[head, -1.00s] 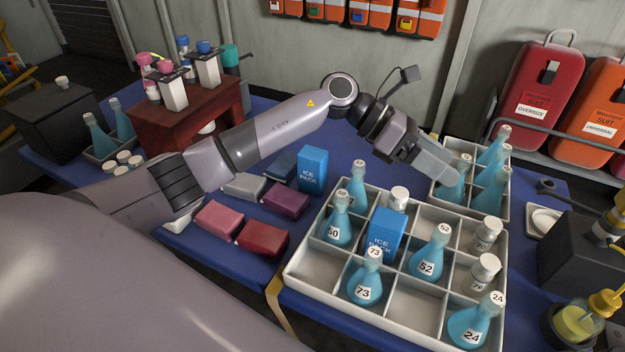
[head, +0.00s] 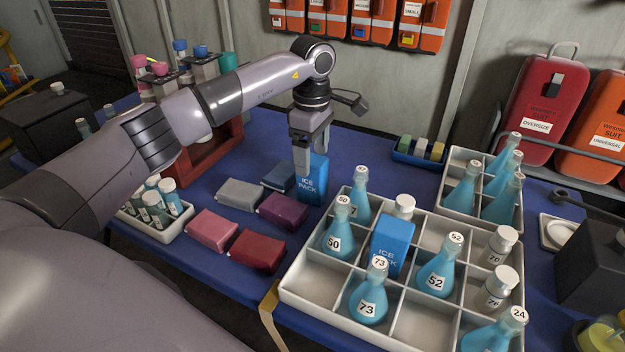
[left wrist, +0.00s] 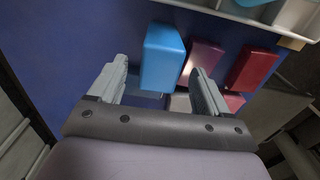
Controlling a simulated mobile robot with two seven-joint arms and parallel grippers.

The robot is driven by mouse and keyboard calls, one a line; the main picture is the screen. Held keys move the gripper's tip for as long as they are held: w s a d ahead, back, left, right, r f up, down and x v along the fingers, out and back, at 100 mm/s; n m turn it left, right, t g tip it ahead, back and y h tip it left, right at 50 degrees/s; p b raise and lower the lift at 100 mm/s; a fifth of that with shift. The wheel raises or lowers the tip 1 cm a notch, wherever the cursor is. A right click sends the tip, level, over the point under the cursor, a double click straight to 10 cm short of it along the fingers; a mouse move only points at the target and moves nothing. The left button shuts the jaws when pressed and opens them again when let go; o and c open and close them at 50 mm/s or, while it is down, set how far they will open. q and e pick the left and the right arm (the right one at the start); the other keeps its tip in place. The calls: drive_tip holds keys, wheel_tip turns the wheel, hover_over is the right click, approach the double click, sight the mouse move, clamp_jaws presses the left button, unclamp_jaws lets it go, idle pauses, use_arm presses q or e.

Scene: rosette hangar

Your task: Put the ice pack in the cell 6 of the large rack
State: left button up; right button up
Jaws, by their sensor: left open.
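A blue ice pack (head: 315,187) stands upright on the blue table, left of the large rack (head: 318,305). My left gripper (head: 311,150) is open, pointing down just above that pack and partly in front of it. In the left wrist view the pack (left wrist: 161,57) shows between and beyond the open fingers (left wrist: 158,70), not gripped. A second blue ice pack (head: 391,243) stands in a middle cell of the large rack. Flasks 50 (head: 337,243), 73 (head: 368,302), 52 (head: 437,275) and 24 fill other cells, with white-capped bottles. No cell numbers are readable. My right gripper is not in view.
Pink, red, purple, grey and dark blue packs (head: 283,211) lie left of the standing pack. A smaller rack with flasks (head: 462,188) stands behind the large rack. Some large-rack cells are empty, including one at the front (head: 424,322). A vial tray (head: 160,235) stands at left.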

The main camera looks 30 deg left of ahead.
use_arm(q)
wheel_tip(320, 180, down, 2)
drive_tip(key=shift+f, duration=0.2)
drive_tip(key=c, duration=1.3)
drive_tip(key=shift+r, duration=0.6)
drive_tip(key=shift+c, duration=0.2)
wheel_tip(320, 180, up, 19)
drive_tip(key=p, duration=0.2)
